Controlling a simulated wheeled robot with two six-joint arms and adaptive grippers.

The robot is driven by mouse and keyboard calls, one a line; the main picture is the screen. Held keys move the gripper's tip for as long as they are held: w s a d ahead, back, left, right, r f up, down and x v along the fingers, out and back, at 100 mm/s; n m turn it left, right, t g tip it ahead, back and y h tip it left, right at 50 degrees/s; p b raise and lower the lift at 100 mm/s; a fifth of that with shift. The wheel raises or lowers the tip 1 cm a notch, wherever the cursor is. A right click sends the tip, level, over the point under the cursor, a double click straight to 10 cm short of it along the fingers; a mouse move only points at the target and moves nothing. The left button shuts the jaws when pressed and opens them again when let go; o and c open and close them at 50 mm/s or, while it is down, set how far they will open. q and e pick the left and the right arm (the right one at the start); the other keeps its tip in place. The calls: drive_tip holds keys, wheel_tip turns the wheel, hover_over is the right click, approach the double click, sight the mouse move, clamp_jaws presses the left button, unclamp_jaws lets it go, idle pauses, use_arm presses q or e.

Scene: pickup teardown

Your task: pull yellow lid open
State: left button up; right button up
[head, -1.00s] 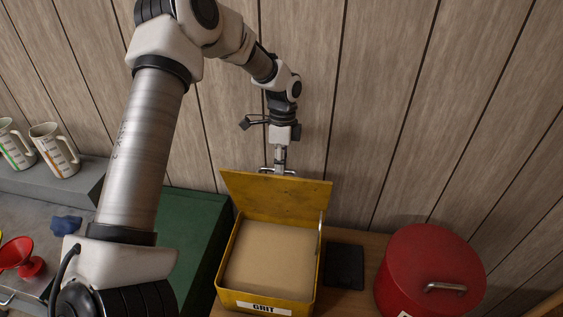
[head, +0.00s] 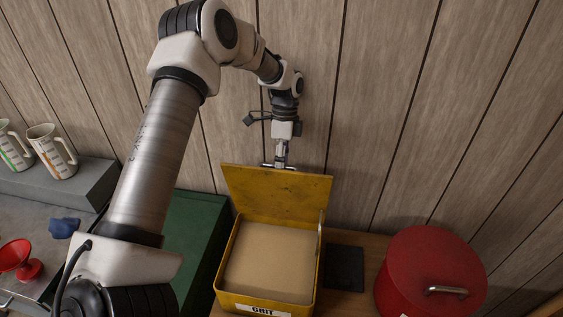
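A yellow box (head: 224,268) labelled GRIT stands on the wooden table, filled with tan grit (head: 268,262). Its yellow lid (head: 277,194) is raised, standing up at the back of the box and leaning back a little. My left gripper (head: 279,163) is at the top edge of the lid, pointing down, close to a metal handle there. The fingertips look close together, but I cannot tell whether they grip the handle. My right gripper is not in view.
A red round bin (head: 430,265) with a metal handle stands right of the box. A dark flat pad (head: 344,268) lies between them. A green box (head: 195,235) is at left. White jugs (head: 52,152) and a red funnel (head: 18,258) are further left. A plank wall is close behind.

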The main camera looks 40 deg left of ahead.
use_arm(q)
wheel_tip(320, 180, up, 10)
idle(0.4)
idle(0.4)
